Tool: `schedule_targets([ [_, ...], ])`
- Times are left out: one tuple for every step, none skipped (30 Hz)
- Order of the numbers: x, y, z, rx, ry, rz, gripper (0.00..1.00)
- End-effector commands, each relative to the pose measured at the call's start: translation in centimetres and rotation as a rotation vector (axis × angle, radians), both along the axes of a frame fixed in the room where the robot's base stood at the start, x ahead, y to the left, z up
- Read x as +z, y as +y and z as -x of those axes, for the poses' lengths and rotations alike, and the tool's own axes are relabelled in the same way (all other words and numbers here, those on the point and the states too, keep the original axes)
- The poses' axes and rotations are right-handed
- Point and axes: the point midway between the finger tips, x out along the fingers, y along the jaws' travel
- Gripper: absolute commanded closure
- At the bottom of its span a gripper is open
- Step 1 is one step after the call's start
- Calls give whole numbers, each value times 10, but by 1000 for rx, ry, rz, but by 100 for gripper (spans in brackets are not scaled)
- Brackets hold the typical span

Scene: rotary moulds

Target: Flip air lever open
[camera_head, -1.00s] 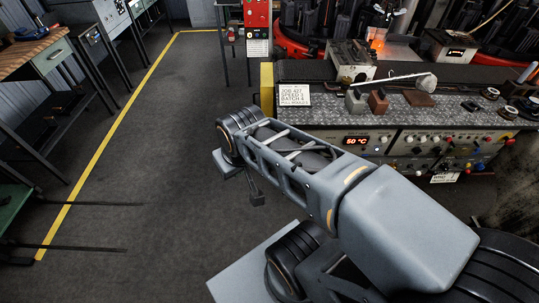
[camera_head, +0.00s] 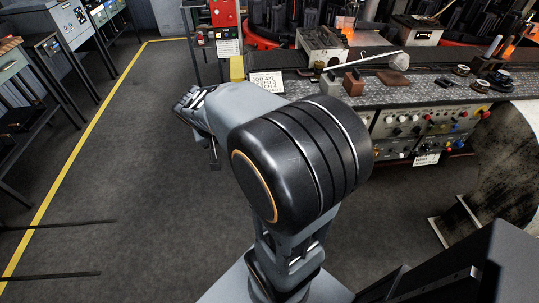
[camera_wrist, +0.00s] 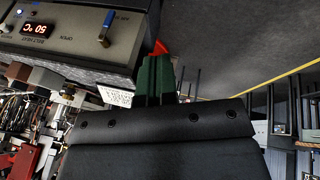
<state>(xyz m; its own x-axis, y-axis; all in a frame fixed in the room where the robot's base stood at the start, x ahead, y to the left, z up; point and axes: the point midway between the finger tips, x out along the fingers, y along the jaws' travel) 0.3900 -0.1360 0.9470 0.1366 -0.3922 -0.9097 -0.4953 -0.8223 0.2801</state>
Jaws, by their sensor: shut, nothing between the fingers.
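The picture is upside down there, with "OPEN" lettering near the lever and a red "50 °C" display (camera_wrist: 38,29). My gripper (camera_wrist: 158,62) is shut and empty, to the right of the panel in the picture; I see no contact with the lever. In the head view my arm's big joint covers the display end of the panel, and the lever cannot be made out.
The bench (camera_head: 430,91) carries small blocks (camera_head: 353,83), dark round parts (camera_head: 461,70) and a white job card (camera_head: 266,82). A red cabinet (camera_head: 225,14) stands behind. Floor left of my arm is open, up to the yellow line (camera_head: 72,152) and side tables.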

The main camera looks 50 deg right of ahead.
Motion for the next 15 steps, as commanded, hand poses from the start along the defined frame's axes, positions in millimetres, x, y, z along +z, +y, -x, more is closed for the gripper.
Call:
schedule_targets([
  [-34,-23,-10,-66,11,37,100],
  [-43,-35,-15,-103,11,60,100],
  [-54,-50,-21,-144,11,89,100],
  [-62,-60,-24,-174,9,109,100],
  [-69,-69,-28,-199,7,127,100],
  [-77,-81,-31,-229,5,149,100],
  [-83,-88,-34,-248,4,163,100],
  [-88,-95,-36,-265,0,174,100],
  [-93,-102,-38,-284,-2,189,100],
  [-96,-107,-39,-294,-4,198,100],
  [-98,-110,-40,-303,-6,205,100],
  [-100,-113,-41,-312,-8,212,100],
  [-101,-115,-41,-317,-9,215,100],
  [-101,-117,-42,-320,-10,218,100],
  [-101,-118,-42,-323,-12,221,100],
])
